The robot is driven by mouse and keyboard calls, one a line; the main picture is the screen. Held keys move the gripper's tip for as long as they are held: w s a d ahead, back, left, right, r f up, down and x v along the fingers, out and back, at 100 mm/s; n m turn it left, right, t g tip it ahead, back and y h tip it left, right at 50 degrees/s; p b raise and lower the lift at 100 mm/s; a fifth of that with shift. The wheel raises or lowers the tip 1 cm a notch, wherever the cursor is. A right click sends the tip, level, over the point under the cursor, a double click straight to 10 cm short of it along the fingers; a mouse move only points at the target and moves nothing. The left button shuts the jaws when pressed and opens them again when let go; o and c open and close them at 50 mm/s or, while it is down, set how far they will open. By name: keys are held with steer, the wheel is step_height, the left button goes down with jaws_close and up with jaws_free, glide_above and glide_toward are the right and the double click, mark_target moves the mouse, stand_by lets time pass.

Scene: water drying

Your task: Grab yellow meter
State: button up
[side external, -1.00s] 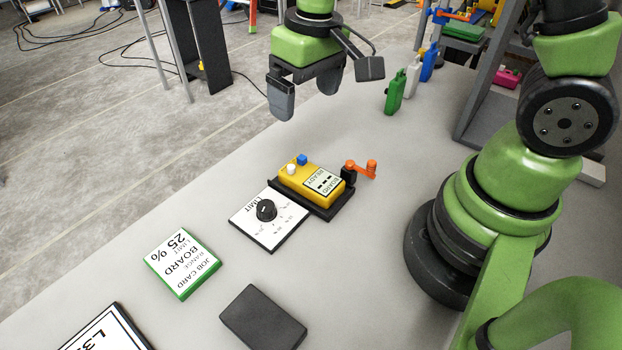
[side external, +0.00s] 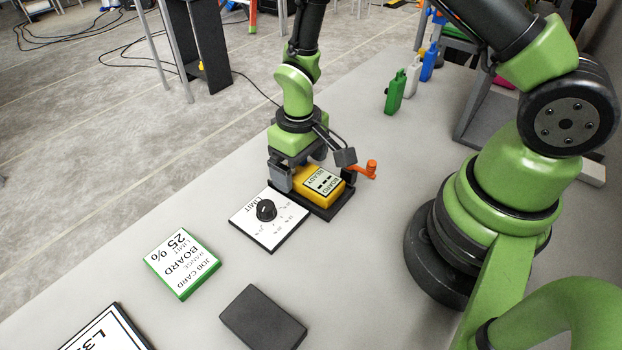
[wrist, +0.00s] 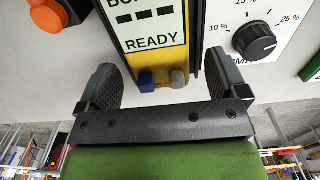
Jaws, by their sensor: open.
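The yellow meter (side external: 318,190) sits in a black cradle on the table, its label reading BOARD READY. In the wrist view the yellow meter (wrist: 188,68) lies between my fingers, with a blue button and a pale button at its near end. My gripper (side external: 298,180) is low over the far left end of the meter. In the wrist view my gripper (wrist: 163,85) is open, one finger on each side of the meter, with visible gaps. The far end of the meter is hidden behind my gripper in the side view.
A white LIMIT dial plate (side external: 268,228) lies beside the cradle. A green-edged job card (side external: 182,262) and a dark block (side external: 263,318) lie nearer the camera.

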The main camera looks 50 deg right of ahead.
steer(key=shift+f, duration=0.55)
steer(key=c, duration=1.2)
steer(key=shift+o, duration=0.2)
steer(key=shift+r, duration=0.15)
